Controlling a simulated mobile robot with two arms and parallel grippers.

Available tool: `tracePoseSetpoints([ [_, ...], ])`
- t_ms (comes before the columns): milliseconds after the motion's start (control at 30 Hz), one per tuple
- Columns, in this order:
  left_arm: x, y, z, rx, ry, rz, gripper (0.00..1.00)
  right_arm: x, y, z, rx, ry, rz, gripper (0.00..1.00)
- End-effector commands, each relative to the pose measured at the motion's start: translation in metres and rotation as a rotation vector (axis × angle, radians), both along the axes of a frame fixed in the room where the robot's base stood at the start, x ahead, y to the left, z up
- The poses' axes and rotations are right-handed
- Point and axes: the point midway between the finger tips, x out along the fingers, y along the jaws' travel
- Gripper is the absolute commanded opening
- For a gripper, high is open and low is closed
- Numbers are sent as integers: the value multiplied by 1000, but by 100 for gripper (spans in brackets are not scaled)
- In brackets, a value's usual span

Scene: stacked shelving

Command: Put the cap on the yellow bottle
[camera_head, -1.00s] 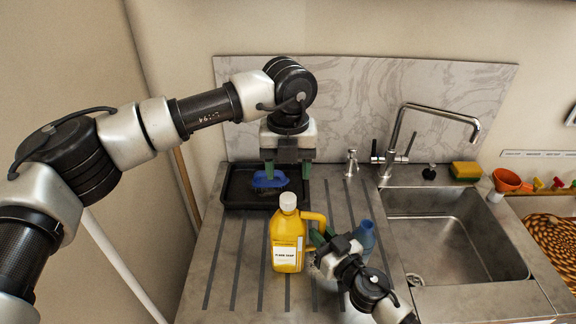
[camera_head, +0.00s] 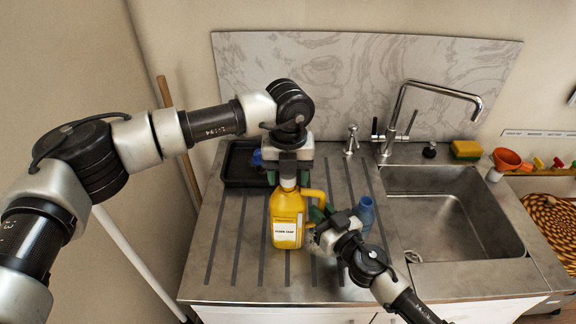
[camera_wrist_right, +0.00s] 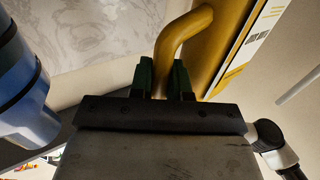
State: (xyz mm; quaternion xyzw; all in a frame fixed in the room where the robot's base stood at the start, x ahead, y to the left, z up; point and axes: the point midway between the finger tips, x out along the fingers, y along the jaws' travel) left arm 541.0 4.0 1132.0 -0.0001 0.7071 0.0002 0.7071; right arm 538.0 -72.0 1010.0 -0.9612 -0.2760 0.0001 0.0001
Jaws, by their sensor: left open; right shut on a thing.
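The yellow bottle (camera_head: 286,218) stands upright on the grooved counter, with a white label and a looped handle on its right side. A white cap-like top (camera_head: 288,184) shows at its neck, partly hidden by my left gripper. My left gripper (camera_head: 288,179) is open, pointing down, with its fingers at either side of the white top. My right gripper (camera_head: 319,213) is shut on the bottle's handle. In the right wrist view, the yellow handle (camera_wrist_right: 178,45) runs down between the green fingers of my right gripper (camera_wrist_right: 163,77).
A blue bottle (camera_head: 366,215) stands close to the right of my right gripper. A black tray (camera_head: 240,180) with a blue item (camera_head: 257,158) lies behind. The metal sink (camera_head: 455,215), faucet (camera_head: 400,115), sponge (camera_head: 465,150) and orange cup (camera_head: 507,159) are to the right.

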Motion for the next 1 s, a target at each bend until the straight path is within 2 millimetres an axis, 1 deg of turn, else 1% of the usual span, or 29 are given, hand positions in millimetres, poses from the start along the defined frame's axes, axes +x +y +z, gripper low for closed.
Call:
tracePoseSetpoints([
  [167, 0, 0, 0, 0, 0, 0, 56, 0, 0, 0, 0, 0, -1, 0],
  [200, 0, 0, 0, 0, 0, 0, 53, 0, 0, 0, 0, 0, -1, 0],
  [267, 0, 0, 0, 0, 0, 0, 44, 0, 0, 0, 0, 0, -1, 0],
  [500, 0, 0, 0, 0, 0, 0, 7, 0, 0, 0, 0, 0, -1, 0],
  [633, 0, 0, 0, 0, 0, -12, 7, 0, 0, 0, 0, 0, -1, 0],
  [733, 0, 0, 0, 0, 0, -96, 7, 0, 0, 0, 0, 0, -1, 0],
  [867, 0, 0, 0, 0, 1, -333, 7, 0, 0, 0, 0, 0, -1, 0],
  [1000, 0, 0, 0, 1, 1, -633, 7, 0, 0, 0, 0, 0, -1, 0],
])
